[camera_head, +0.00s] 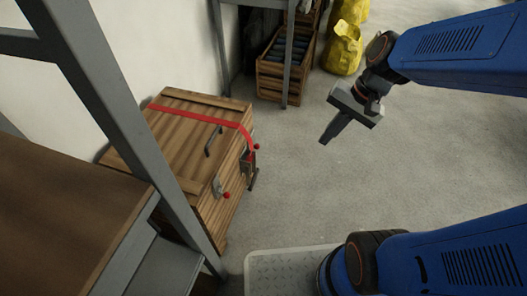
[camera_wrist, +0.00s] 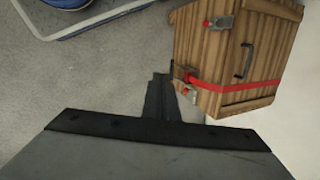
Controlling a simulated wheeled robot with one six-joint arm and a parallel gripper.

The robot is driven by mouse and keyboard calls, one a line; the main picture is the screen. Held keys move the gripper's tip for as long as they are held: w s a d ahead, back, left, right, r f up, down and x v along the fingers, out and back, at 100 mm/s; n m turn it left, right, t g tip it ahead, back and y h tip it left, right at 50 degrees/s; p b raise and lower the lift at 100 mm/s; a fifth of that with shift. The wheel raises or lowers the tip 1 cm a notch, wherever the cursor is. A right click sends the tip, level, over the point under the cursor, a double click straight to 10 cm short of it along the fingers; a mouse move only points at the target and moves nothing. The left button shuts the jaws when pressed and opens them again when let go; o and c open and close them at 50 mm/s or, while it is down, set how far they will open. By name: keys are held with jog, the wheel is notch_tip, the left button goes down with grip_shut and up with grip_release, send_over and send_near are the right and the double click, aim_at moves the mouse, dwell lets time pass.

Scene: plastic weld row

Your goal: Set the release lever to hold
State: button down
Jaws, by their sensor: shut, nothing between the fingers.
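A wooden crate (camera_head: 180,150) with a slatted lid, a dark handle (camera_head: 213,142) and a red strap (camera_head: 200,115) stands by the wall. On its right side is a metal lever fitting (camera_head: 249,165) with a red knob, where the strap comes down. A second metal fitting with a red knob (camera_head: 227,195) sits nearer the front corner. I cannot tell which is the release lever, nor any marking. My gripper (camera_head: 325,139) is shut and empty, in the air right of the crate. In the wrist view, the gripper (camera_wrist: 160,78) points beside the crate (camera_wrist: 222,65), apart from it.
A grey metal post (camera_head: 120,110) and a brown-topped shelf (camera_head: 70,210) stand at the left, close before the crate. Behind are an open wooden crate of dark cylinders (camera_head: 283,55) and yellow bags (camera_head: 343,45). The concrete floor right of the strapped crate is clear.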

jog(key=w+a+f+m+g+y, duration=0.2)
jog(key=w+a+f+m+y, duration=0.1)
jog(key=w+a+f+m, duration=0.25)
jog(key=m+t+y, duration=0.3)
jog(key=m+y, duration=0.3)
jog(key=m, duration=0.9)
send_near(255, 146)
jog(key=d+f, duration=0.1)
jog(key=s+d+f, duration=0.1)
jog(key=d, duration=0.1)
jog(key=shift+d, duration=0.25)
jog(key=shift+a, duration=0.1)
jog(key=x, duration=1)
jog(key=shift+f, duration=0.2)
